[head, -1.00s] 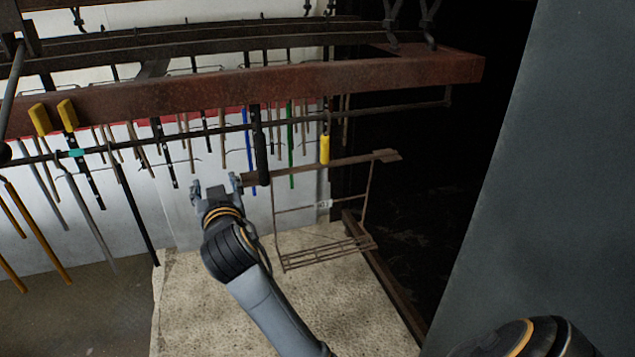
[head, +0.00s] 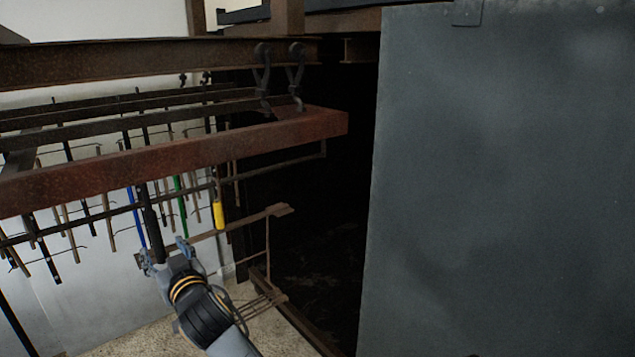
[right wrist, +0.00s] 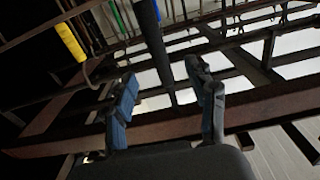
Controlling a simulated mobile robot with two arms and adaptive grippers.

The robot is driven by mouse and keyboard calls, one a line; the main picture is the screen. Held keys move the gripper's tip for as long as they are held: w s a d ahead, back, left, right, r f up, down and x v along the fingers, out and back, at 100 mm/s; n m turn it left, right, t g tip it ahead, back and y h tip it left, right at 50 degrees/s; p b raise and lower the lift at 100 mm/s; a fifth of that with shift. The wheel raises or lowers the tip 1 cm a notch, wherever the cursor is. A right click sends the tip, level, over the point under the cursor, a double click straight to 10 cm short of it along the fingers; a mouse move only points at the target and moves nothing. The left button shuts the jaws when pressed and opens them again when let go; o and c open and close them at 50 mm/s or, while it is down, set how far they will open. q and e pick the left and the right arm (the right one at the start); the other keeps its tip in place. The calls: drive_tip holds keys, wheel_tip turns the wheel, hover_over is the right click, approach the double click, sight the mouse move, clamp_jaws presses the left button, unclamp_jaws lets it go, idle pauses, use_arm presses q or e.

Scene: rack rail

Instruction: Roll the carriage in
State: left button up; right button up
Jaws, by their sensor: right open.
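The carriage is a rust-red frame (head: 190,155) hung by dark hooks (head: 296,75) under a brown overhead rail (head: 130,62). Thin rods and tools hang from it. One thick black bar (head: 152,228) hangs down near its front side. My right gripper (head: 164,253) is open at the lower end of this bar. In the right wrist view, the black bar (right wrist: 154,45) stands between the two spread fingers (right wrist: 165,97), and I cannot tell whether they touch it. My left gripper is out of view.
A dark opening (head: 320,215) lies beyond the carriage's right end. A large grey panel (head: 500,180) fills the right side. A yellow-handled tool (head: 218,214) hangs right of the bar. A brown wire rack (head: 267,245) stands close behind my right gripper.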

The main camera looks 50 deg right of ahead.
sight(156, 237)
drive_tip(key=x, duration=0.5)
drive_tip(key=shift+w+d+f+b, duration=0.1)
drive_tip(key=shift+w+d+b, duration=0.1)
drive_tip(key=shift+b, duration=0.2)
drive_tip(key=shift+x, duration=1.25)
drive_tip(key=shift+a, duration=0.1)
clamp_jaws()
